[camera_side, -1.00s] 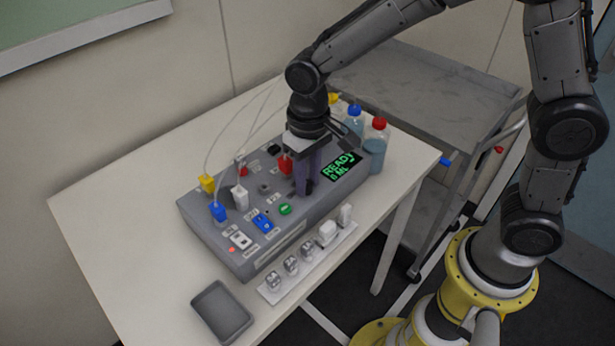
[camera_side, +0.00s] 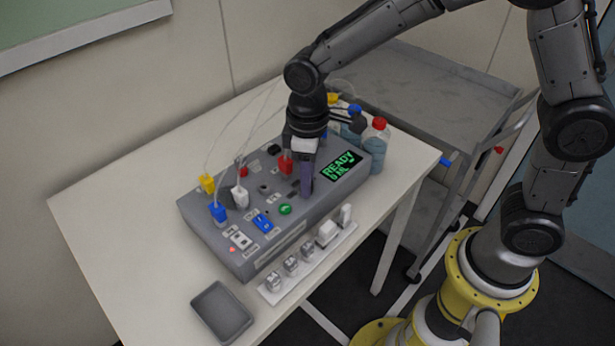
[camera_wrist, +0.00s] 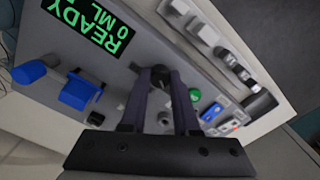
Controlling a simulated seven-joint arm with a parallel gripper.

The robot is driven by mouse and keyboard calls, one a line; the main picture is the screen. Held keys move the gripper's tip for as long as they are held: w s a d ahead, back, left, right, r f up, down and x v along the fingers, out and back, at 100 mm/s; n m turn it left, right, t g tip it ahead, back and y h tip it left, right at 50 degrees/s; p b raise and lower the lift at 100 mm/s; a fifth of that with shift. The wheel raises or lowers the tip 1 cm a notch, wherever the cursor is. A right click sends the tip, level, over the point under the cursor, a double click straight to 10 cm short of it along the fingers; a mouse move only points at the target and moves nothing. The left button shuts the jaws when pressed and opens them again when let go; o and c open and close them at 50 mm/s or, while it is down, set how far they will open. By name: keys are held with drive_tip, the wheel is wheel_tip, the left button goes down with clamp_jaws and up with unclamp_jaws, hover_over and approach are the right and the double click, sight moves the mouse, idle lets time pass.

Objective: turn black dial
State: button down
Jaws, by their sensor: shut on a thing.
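My gripper (camera_side: 306,190) points down at the grey control box (camera_side: 250,256), just left of its green-lit display. Its purple-grey fingers are shut on a dark round part, which I take for the black dial. In the wrist view the fingertips (camera_wrist: 160,76) close around the black dial (camera_wrist: 160,72), which is mostly hidden between them. In the side view my fingers hide the dial. The display (camera_side: 343,167) reads "READY 0 ML" and also shows in the wrist view (camera_wrist: 90,22).
A green button (camera_side: 285,209), blue switch (camera_side: 262,222) and coloured plugs with thin tubes crowd the box. Bottles, one red-capped (camera_side: 376,145), stand behind. A white strip with small vials (camera_side: 307,262) lies in front, near a grey tray (camera_side: 221,312). The table's left side is clear.

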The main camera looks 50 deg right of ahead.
drive_tip(key=shift+r, duration=0.1)
idle(0.3)
drive_tip(key=c, duration=0.7)
unclamp_jaws()
drive_tip(key=shift+o, duration=0.2)
wheel_tip(320, 180, up, 14)
drive_tip(key=shift+w+d, duration=0.1)
